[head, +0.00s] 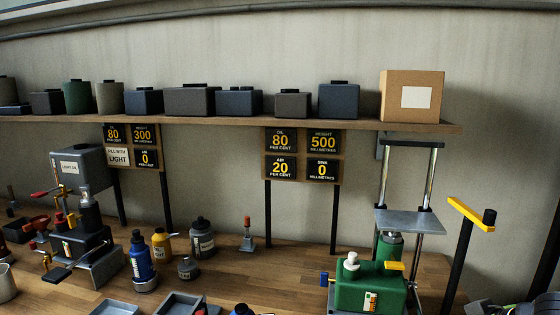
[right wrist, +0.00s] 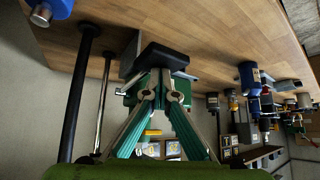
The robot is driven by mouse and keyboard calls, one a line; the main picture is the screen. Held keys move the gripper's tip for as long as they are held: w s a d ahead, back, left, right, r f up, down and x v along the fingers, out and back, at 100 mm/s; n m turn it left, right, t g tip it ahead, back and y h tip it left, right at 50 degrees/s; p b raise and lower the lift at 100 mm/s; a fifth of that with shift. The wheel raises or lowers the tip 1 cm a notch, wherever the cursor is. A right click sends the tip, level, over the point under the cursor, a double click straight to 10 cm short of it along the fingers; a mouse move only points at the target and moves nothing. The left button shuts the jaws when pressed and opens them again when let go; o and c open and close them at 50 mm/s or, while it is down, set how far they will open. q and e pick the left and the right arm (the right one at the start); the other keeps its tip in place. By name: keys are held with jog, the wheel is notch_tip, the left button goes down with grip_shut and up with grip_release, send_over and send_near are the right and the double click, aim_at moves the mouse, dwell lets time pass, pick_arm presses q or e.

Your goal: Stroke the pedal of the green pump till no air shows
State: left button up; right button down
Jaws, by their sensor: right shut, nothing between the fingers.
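The green pump (head: 362,292) stands on the bench at the right of the head view. It has a white cap (head: 351,264), a blue knob (head: 324,279), a small yellow bar (head: 395,266) on top and a coloured gauge strip (head: 371,301) too small to read. I cannot tell which part is its pedal. A yellow bar (head: 470,213) on a slanted black rod stands to its right. My right gripper (right wrist: 164,57) is shut and empty in the right wrist view, its fingertips near the wooden bench. Grey and green parts at the head view's lower right seem mine. My left gripper is not in view.
A steel-posted frame with a grey plate (head: 409,220) rises behind the pump. Bottles, including a blue one (head: 142,262), and a dark pump (head: 82,250) stand to the left. A shelf (head: 250,124) with boxes hangs above. A right sign (head: 280,168) reads air 20 per cent.

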jog(key=shift+r, duration=0.6)
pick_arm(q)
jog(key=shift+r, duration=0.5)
pick_arm(e)
jog(key=shift+f, duration=0.2)
